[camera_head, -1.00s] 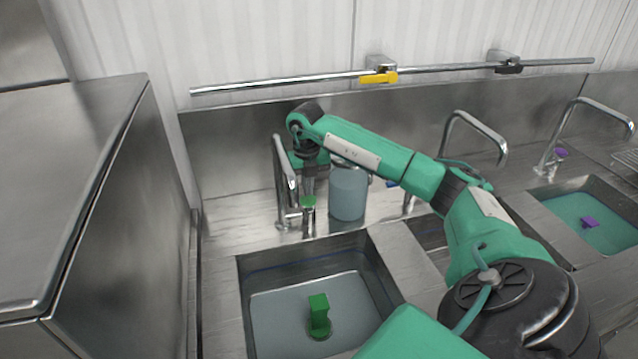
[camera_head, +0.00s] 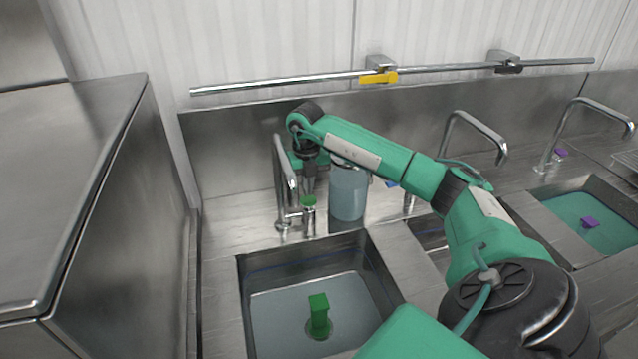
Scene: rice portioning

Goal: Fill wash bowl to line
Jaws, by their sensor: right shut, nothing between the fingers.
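The left basin (camera_head: 243,290) is a steel sink bowl with a faint blue line on its inner back wall. Its floor looks pale blue-grey; I cannot tell how deep any water is. A green plug (camera_head: 319,312) stands upright in it over the drain. My left gripper is not in view.
A clear bluish cylinder (camera_head: 347,195) stands close right of my right gripper. More taps (camera_head: 487,132) and a right basin (camera_head: 617,205) with a purple plug (camera_head: 590,222) lie to the right. A wall rail (camera_head: 270,85) carries a yellow handle (camera_head: 378,78). A tall steel cabinet (camera_head: 130,220) bounds the left.

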